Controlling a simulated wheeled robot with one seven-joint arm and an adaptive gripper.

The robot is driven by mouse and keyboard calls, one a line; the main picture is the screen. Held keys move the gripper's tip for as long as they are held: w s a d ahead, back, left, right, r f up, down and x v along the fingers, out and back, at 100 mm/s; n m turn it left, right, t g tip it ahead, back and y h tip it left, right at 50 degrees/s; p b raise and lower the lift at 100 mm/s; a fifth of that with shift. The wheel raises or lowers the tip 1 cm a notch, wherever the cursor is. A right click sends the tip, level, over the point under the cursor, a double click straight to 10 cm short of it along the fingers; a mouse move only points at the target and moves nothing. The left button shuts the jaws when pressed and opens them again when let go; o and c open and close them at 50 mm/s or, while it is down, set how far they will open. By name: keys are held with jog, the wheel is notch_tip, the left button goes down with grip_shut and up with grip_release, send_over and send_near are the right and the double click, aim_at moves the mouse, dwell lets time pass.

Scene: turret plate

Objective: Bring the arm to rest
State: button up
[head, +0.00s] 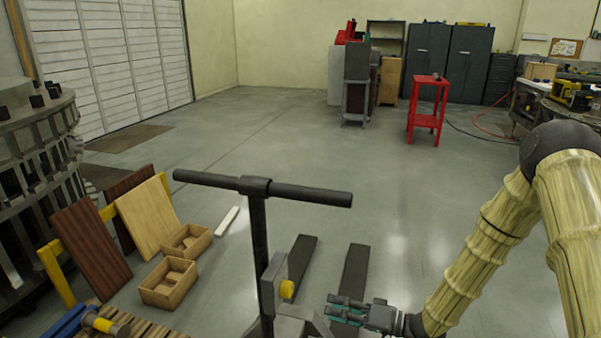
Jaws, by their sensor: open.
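My gripper (346,309) is at the bottom of the head view, right of centre, at the end of my arm. My arm (487,240) wears a pale yellow ribbed sleeve and bends down from the upper right with a dark elbow. The gripper points left and its fingers are apart. I see nothing held between them. It appears close to the right of the pallet jack's post (259,225); whether they touch cannot be told.
The pallet jack's black T-handle (310,195) crosses the middle, with dark forks (352,272) behind. Wooden boxes (168,284) and leaning boards (147,219) are at left, beside a large dark toothed structure (40,170). A red stand (427,110) is farther back. The central floor is open.

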jog(key=s+d+f+m+g+h, duration=0.1)
jog(key=s+d+f+h, duration=0.1)
jog(key=s+f+h, duration=0.6)
jog(key=s+d+f+m+h, duration=0.15)
jog(key=s+f, duration=0.45)
jog(key=f, duration=0.6)
jog(key=s+d+f+g+h, duration=0.2)
jog(key=s+d+g+h, duration=0.1)
jog(key=s, duration=0.7)
jog(key=s+d+f+g+h, duration=0.2)
jog(key=s+d, duration=0.3)
jog(key=s, duration=0.6)
jog(key=shift+s+f+n+g+h, duration=0.15)
jog(key=shift+f+n+g+h, duration=0.25)
jog(key=shift+f+h, duration=0.25)
jog(key=shift+r, duration=0.1)
